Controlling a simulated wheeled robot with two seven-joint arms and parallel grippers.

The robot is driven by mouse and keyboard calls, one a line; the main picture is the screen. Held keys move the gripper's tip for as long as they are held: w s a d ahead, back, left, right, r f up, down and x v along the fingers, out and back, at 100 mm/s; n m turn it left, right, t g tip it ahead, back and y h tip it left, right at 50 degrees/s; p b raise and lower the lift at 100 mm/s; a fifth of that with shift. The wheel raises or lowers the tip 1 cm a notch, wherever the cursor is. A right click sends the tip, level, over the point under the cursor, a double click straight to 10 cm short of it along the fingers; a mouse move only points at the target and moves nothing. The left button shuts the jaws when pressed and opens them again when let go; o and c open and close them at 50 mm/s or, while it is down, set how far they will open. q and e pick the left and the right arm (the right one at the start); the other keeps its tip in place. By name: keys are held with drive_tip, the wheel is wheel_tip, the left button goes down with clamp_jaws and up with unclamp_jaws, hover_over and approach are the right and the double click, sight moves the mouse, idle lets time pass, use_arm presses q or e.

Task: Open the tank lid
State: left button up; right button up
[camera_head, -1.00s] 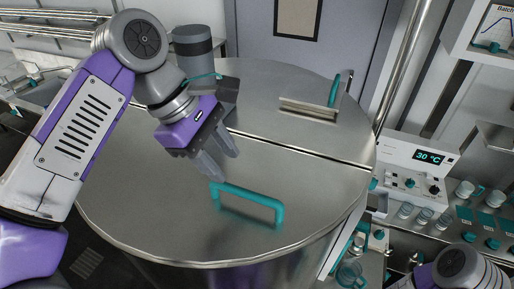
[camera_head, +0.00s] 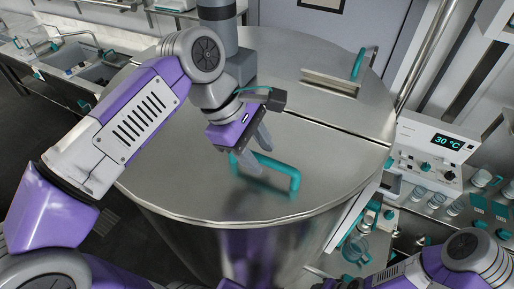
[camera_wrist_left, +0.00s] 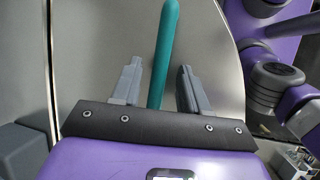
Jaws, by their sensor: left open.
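The round steel tank lid (camera_head: 190,170) covers the tank in the head view, split by a dark seam. A teal handle (camera_head: 280,164) stands on its near half. My left gripper (camera_head: 257,160) is at the handle, with its fingers pointing down. In the left wrist view the teal handle (camera_wrist_left: 166,50) runs between the two spread fingers (camera_wrist_left: 160,88), and gaps show on both sides. The gripper is open and hides part of the handle in the head view. Of my right arm only links show at the bottom right; its gripper is not visible.
A second teal handle (camera_head: 358,63) and a steel bracket (camera_head: 330,82) are on the far half of the lid. A control box (camera_head: 428,152) reading 30 °C and several jars are at the right.

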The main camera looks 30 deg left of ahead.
use_arm(q)
clamp_jaws()
drive_tip(key=shift+r, duration=0.1)
drive_tip(key=w+r, duration=0.5)
drive_tip(key=r, duration=0.3)
drive_tip(key=shift+r, duration=0.3)
drive_tip(key=shift+w, duration=0.1)
